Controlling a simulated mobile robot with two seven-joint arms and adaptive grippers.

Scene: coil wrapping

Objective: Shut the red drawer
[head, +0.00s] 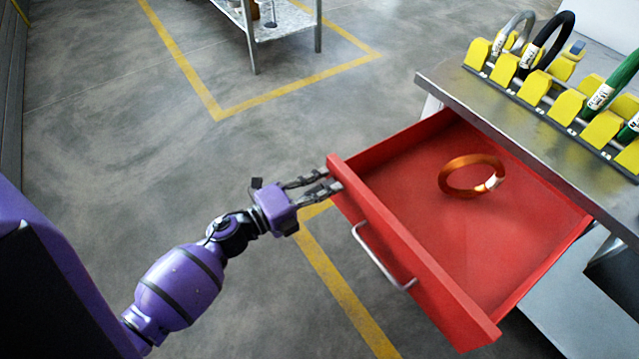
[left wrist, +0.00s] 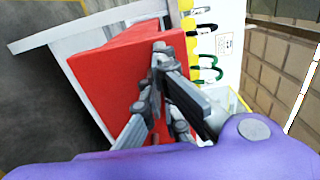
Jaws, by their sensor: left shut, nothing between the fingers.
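The red drawer (head: 470,255) stands pulled out from under a metal-topped bench in the head view. A copper-orange coil (head: 471,176) with a white tag lies inside it. The drawer's front carries a pale bar handle (head: 383,258). My left gripper (head: 334,180) is shut and empty, its fingertips at the far left end of the drawer's front, near its top edge. In the left wrist view the red drawer front (left wrist: 105,85) fills the middle, with the shut fingers (left wrist: 160,60) before it. Whether they touch it I cannot tell. My right gripper is out of view.
The bench top (head: 460,90) holds a row of yellow holders (head: 535,87) with black, grey and green coils. A metal shelf (head: 270,25) stands at the back. Grey floor with yellow lines lies left of the drawer, clear of objects.

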